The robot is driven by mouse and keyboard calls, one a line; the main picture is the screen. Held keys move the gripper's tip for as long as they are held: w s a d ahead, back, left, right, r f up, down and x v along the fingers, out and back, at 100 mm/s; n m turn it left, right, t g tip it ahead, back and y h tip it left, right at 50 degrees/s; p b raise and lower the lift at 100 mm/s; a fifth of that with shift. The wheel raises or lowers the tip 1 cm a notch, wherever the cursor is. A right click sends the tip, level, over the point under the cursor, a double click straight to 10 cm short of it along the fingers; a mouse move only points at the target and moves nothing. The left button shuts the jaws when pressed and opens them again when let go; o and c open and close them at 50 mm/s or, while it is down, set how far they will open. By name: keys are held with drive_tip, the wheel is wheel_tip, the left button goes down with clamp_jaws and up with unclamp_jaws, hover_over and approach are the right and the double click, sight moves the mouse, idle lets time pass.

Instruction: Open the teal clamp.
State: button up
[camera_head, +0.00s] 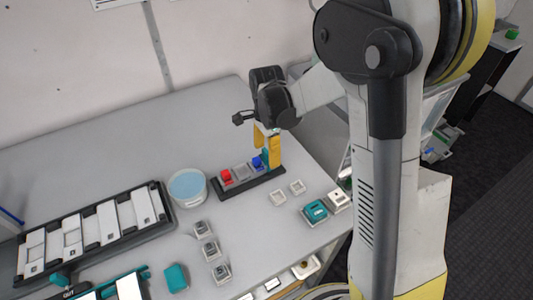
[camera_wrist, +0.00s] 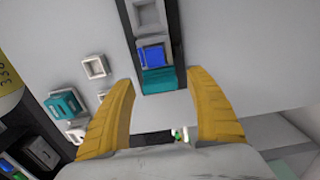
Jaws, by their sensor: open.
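Several teal pieces are in view, and I cannot tell for sure which is the clamp. One teal piece (camera_wrist: 158,80) sits at the end of a dark rail (camera_wrist: 128,12), beside a blue block (camera_wrist: 154,56). My gripper (camera_wrist: 160,88) is open and empty, with its yellow fingers on either side of this teal piece in the wrist view. I cannot tell if they touch it. In the head view my gripper (camera_head: 267,150) points down at the rail's right end and partly hides the teal piece. Another teal piece (camera_head: 315,211) sits on a white base at the right; it also shows in the wrist view (camera_wrist: 64,104).
The rail also holds a red block (camera_head: 226,177) and a grey block (camera_head: 240,172). A tub with a blue top (camera_head: 187,187) stands left of it. Small white sockets (camera_head: 278,197) lie in front. A black rack (camera_head: 108,222) is at left. The table's back is clear.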

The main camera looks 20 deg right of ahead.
clamp_jaws()
drive_tip(key=shift+w+d, duration=0.2)
drive_tip(key=shift+d, duration=0.85)
drive_tip(key=shift+c, duration=1.6)
unclamp_jaws()
drive_tip(key=o, duration=0.3)
drive_tip(key=shift+d, duration=0.1)
wheel_tip(320, 180, up, 12)
drive_tip(key=shift+r, duration=0.1)
